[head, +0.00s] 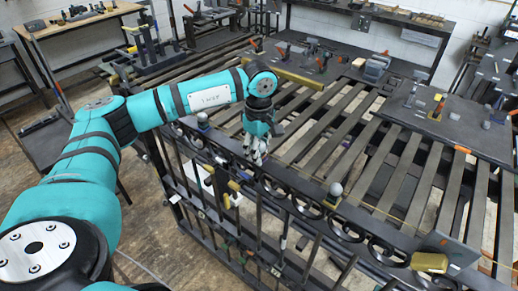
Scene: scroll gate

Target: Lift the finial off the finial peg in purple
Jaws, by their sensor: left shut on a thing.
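My left gripper (257,157) is over the top rail of the dark scroll gate, pointing down, with its fingers closed. It is shut on a finial, which the fingers mostly hide. I cannot tell whether the finial still touches its peg, and no purple shows there. Two other grey ball finials stand upright on the rail: one on the left (203,118) and one on the right (335,189). The scroll gate (350,230) has a row of rings under its top rail. My right gripper is not in view.
A slatted table (325,125) lies behind the rail. A dark plate (440,125) with small tools and a grey clamp-like block (375,67) are on it. A brass block (429,262) sits at the lower right.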

